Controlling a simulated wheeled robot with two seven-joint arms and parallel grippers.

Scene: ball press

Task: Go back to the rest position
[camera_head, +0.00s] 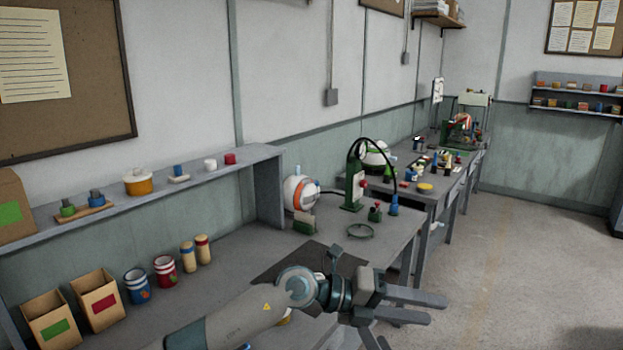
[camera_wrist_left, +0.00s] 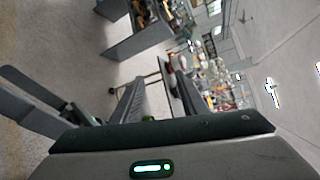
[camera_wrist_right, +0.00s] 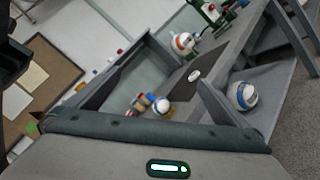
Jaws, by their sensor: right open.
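My left arm reaches in from the bottom of the head view, and its gripper (camera_head: 412,308) is in the air in front of the workbench (camera_head: 390,235). A white ball with an orange band (camera_head: 300,192) rests on the bench, clear of both grippers.
A green press (camera_head: 354,185) stands on the bench near the ball. Cups (camera_head: 165,272), open boxes (camera_head: 97,300) and a raised shelf (camera_head: 235,167) are at the left. A blue-banded ball (camera_wrist_right: 242,95) lies below bench level. Open floor (camera_head: 530,270) is at the right.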

